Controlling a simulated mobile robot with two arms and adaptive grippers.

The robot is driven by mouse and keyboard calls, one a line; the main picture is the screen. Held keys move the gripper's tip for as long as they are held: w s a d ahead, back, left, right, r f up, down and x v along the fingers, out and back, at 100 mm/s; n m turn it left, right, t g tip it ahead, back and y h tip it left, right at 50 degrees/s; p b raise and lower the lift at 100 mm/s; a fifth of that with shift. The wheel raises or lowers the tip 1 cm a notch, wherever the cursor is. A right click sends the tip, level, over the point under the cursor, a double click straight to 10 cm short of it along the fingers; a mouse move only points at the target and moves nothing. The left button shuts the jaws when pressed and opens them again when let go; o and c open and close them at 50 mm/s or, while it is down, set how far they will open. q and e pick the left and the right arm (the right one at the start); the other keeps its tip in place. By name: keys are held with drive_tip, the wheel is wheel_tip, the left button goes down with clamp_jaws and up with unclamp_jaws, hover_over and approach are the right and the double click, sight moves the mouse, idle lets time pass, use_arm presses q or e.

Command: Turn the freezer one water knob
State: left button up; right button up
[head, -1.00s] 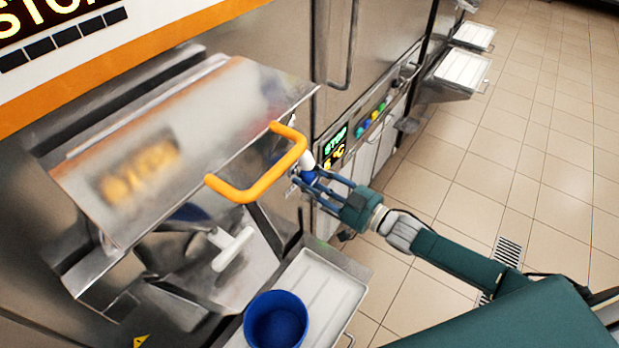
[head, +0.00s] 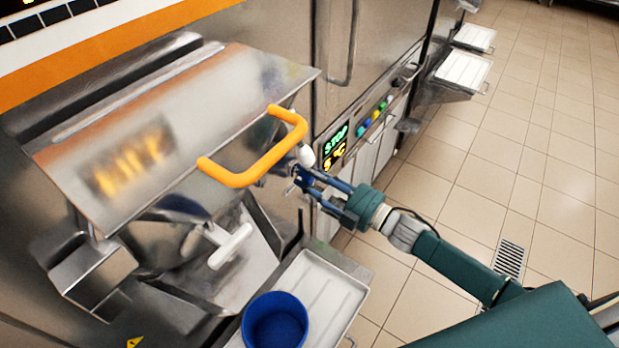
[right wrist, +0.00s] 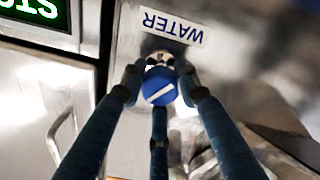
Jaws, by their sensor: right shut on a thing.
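The freezer one water knob (right wrist: 160,86) is round and blue with a white line across its face, tilted up to the right. It sits under an upside-down WATER label (right wrist: 173,27) in the right wrist view. My right gripper (right wrist: 159,80) is shut on it, with fingertips around its rim on both sides and a third finger below. In the head view my right gripper (head: 302,178) reaches to the freezer's front corner, beside the orange handle; its fingers largely hide the knob there. My left gripper is not in view.
The lid (head: 180,125) with its orange handle (head: 245,178) lies just left of my right gripper. Below are a white tray (head: 335,290) and a blue bucket (head: 275,322). A white spout handle (head: 230,247) sticks out. Tiled floor (head: 510,150) is free at the right.

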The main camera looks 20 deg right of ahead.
drive_tip(key=shift+f+n, duration=0.35)
drive_tip(key=shift+n, duration=0.55)
drive_tip(key=o, duration=1.1)
drive_tip(key=shift+o, duration=0.4)
drive_tip(key=shift+d+r, duration=0.1)
drive_tip(key=shift+r, duration=0.1)
drive_tip(key=v, duration=1.2)
